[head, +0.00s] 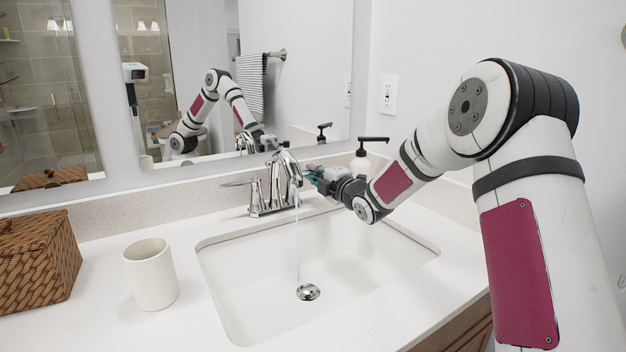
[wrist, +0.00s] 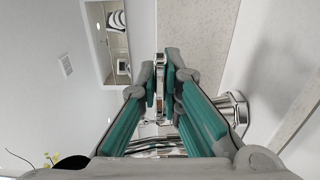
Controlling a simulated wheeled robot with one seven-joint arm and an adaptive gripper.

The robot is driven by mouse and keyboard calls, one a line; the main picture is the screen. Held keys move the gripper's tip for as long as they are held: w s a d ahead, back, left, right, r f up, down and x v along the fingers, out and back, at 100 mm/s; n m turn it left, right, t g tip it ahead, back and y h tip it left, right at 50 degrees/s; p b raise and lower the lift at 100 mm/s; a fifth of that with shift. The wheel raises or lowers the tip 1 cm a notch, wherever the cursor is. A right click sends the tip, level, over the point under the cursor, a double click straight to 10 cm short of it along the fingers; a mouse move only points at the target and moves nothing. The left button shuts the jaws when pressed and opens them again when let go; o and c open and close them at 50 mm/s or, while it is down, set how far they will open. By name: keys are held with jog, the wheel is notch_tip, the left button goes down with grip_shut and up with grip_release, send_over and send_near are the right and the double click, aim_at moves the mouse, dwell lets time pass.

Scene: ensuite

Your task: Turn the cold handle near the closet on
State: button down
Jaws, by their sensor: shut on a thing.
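The chrome faucet (head: 279,180) stands behind the sink, with its left handle (head: 240,184) pointing left. My gripper (head: 312,178) reaches in from the right at the faucet's right side. In the wrist view my gripper (wrist: 161,88) has its teal-lined fingers shut on a slim chrome lever (wrist: 160,62), the faucet's right handle. In the head view this handle is mostly hidden by the gripper and spout. A thin stream of water (head: 298,235) falls from the spout towards the drain (head: 308,292).
A black-topped soap pump (head: 362,163) stands just behind my gripper. A white cup (head: 150,274) and a woven basket (head: 38,260) stand on the counter at left. The mirror (head: 225,75) is close behind the faucet. The sink basin (head: 345,270) is empty of objects.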

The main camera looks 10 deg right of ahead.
jog(key=shift+s+a+f+m+t+h+b, duration=0.15)
jog(key=shift+m+h+b, duration=0.35)
jog(key=shift+b, duration=0.65)
jog(key=shift+s+d+r+m+t+h+b, duration=0.15)
jog(key=shift+s+m+h+b, duration=0.15)
jog(key=shift+h+b, duration=0.65)
jog(key=shift+s+m+b, duration=0.1)
jog(key=shift+m+b, duration=0.2)
jog(key=shift+b, duration=0.5)
jog(key=c, duration=1.8)
grip_release()
jog(key=shift+o, duration=0.2)
jog(key=s+d, duration=0.1)
jog(key=s, duration=1.1)
jog(key=shift+d, duration=0.35)
